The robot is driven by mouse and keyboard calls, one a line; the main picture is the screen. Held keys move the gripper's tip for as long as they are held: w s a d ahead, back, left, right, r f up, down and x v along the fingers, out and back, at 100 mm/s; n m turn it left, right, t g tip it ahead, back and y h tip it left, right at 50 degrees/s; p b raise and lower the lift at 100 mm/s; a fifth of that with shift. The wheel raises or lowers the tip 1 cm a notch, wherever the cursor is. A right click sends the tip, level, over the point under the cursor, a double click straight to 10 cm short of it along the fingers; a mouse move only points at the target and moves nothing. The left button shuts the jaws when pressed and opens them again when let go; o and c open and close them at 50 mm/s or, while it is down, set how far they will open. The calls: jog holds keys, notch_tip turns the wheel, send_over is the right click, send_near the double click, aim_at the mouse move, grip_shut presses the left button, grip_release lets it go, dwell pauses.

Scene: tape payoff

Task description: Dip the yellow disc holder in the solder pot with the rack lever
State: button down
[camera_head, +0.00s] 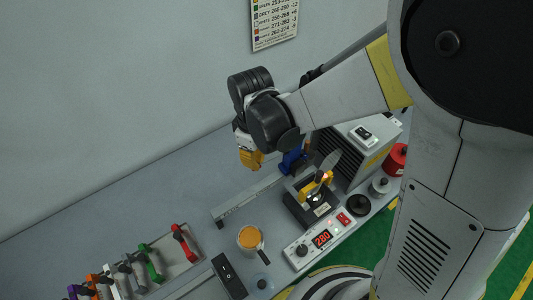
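The yellow disc holder (318,184) is at the dark solder pot (297,208) right of centre, with a grey disc (329,161) standing tilted above it. I cannot tell how deep the holder sits. A blue part (292,161) just behind the pot may be the rack lever; my arm partly covers its surroundings. My gripper (252,160) points down, left of the blue part and apart from it, with yellow at its tip. Its fingers are too small to tell whether they are open or shut.
A controller (321,238) reading 280 is in front of the pot. A cup with orange contents (250,238) stands to its left. A rack of coloured handles (150,263) is lower left. A grey vented box (352,150) and red spool (396,158) stand right. Bench space behind the handles is clear.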

jog(key=shift+r+p, duration=2.05)
jog(key=shift+r, duration=1.05)
jog(key=s+d+f+m+t+b, duration=0.1)
jog(key=s+d+m+t+b, duration=0.15)
jog(key=d+m+b, duration=0.6)
jog(key=m+t+b, duration=0.4)
jog(key=t+b, duration=0.1)
jog(key=b, duration=0.6)
send_near(321, 177)
jog(key=shift+n, duration=0.25)
jog(key=x, duration=0.5)
jog(key=shift+r, duration=0.1)
